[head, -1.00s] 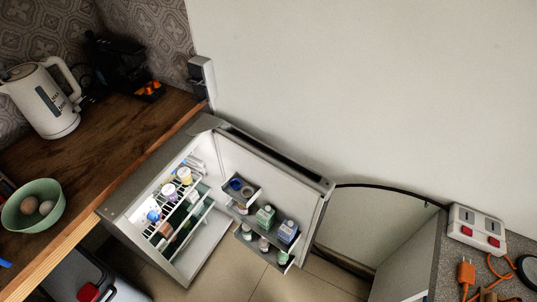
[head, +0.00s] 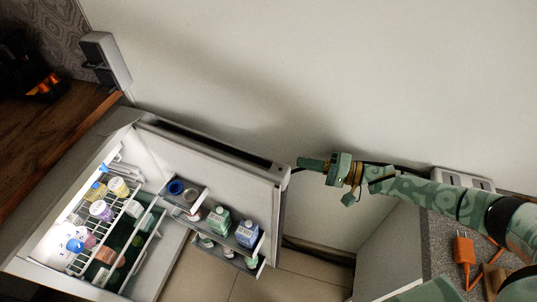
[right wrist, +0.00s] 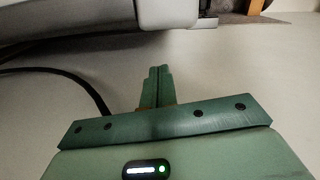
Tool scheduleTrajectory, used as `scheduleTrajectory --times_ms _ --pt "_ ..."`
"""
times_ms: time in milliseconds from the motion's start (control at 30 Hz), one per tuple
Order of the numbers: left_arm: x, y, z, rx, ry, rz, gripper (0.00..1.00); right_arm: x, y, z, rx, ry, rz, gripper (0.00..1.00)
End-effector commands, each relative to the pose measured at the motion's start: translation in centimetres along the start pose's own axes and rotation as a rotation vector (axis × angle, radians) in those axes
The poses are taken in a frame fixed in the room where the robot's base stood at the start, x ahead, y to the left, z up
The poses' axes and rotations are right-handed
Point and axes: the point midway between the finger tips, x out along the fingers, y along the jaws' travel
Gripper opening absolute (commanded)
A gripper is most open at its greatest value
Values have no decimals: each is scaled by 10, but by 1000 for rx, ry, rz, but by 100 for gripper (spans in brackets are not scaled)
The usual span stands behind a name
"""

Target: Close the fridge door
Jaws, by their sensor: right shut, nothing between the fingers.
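The small fridge (head: 64,230) stands at the lower left in the head view, with its lit interior showing. Its door (head: 236,178) is wide open, swung out to the right, with bottles and cartons on its inner shelves. My right gripper (head: 303,163) is shut and empty, just right of the door's top outer corner, near the wall. I cannot tell whether it touches the door. In the right wrist view the shut fingers (right wrist: 158,80) point at a pale surface, below a light grey edge (right wrist: 105,18). My left gripper is not in view.
The white wall (head: 330,70) runs behind the door. A grey counter (head: 432,235) at the right holds an orange plug (head: 465,250) and a power strip (head: 462,179). A wooden worktop (head: 40,150) is at the left. A black cable runs behind my right gripper.

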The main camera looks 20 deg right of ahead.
Motion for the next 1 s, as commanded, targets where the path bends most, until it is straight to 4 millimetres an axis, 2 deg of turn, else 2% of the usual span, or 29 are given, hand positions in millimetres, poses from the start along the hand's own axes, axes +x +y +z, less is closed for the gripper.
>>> scheduleTrajectory --times_ms 33,233,700,833,1000 --pt "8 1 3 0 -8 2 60 0 -2 2 55 -40 -19 0" --pt "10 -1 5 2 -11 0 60 6 -19 5 156 -100 -51 0" --pt "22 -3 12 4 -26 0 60 83 -22 12 153 -96 -50 0" --pt "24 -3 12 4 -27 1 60 94 -23 13 151 -95 -49 0" --pt "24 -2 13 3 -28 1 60 98 -24 13 152 -94 -48 0"
